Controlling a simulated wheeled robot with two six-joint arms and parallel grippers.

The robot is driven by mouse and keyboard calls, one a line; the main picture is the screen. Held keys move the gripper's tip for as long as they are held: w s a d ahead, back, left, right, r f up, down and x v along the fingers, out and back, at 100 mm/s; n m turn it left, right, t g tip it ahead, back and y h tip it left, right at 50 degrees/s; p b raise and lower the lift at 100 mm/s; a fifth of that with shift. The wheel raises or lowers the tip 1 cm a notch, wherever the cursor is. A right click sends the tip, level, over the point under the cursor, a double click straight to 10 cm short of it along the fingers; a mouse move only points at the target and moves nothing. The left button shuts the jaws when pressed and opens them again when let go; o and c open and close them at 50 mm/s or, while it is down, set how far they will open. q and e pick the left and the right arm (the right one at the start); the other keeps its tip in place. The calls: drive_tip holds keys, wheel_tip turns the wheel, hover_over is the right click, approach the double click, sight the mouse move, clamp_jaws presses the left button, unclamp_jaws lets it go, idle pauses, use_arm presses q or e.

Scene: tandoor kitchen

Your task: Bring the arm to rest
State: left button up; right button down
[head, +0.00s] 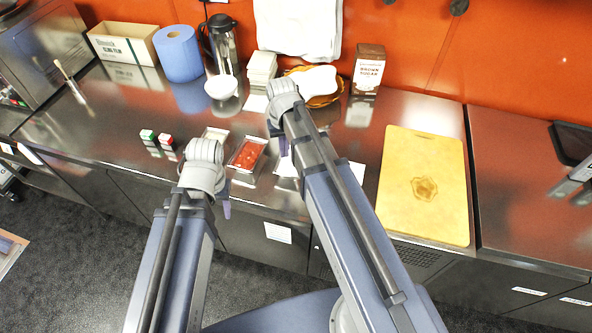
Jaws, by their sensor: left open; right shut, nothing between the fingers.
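My two arms reach up from the bottom of the head view to the steel counter (110,125). My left gripper (227,204) points down at the counter's front edge, mostly hidden behind its own wrist; only a purplish finger shows. It is open, and I see nothing held in it. My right gripper (284,146) points down over the counter, just right of a tray of red food (248,154). It is shut and empty, and largely hidden by its arm.
A yellow cutting board (425,165) lies to the right. A blue paper roll (178,54), a steel flask (222,45), a white bowl (221,87), an orange basket (325,100) and a brown sugar box (368,70) stand at the back.

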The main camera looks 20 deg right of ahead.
sight(286, 175)
drive_tip(key=shift+s+f+b, duration=0.75)
drive_tip(key=shift+f+b, duration=0.1)
drive_tip(key=shift+b, duration=0.25)
use_arm(q)
wheel_tip(286, 175, down, 6)
drive_tip(key=s+b, duration=0.1)
drive_tip(key=b, duration=0.3)
drive_tip(key=shift+s, duration=0.15)
use_arm(e)
wheel_tip(286, 175, down, 4)
drive_tip(key=shift+w+f, duration=0.1)
drive_tip(key=shift+f, duration=0.15)
use_arm(q)
drive_tip(key=shift+f+b, duration=0.9)
drive_tip(key=shift+b, duration=0.1)
use_arm(e)
drive_tip(key=shift+f, duration=0.8)
use_arm(q)
drive_tip(key=shift+r, duration=0.15)
use_arm(e)
drive_tip(key=shift+r, duration=0.15)
wheel_tip(286, 175, up, 5)
drive_tip(key=p, duration=0.5)
use_arm(q)
wheel_tip(286, 175, up, 5)
drive_tip(key=shift+f, duration=0.1)
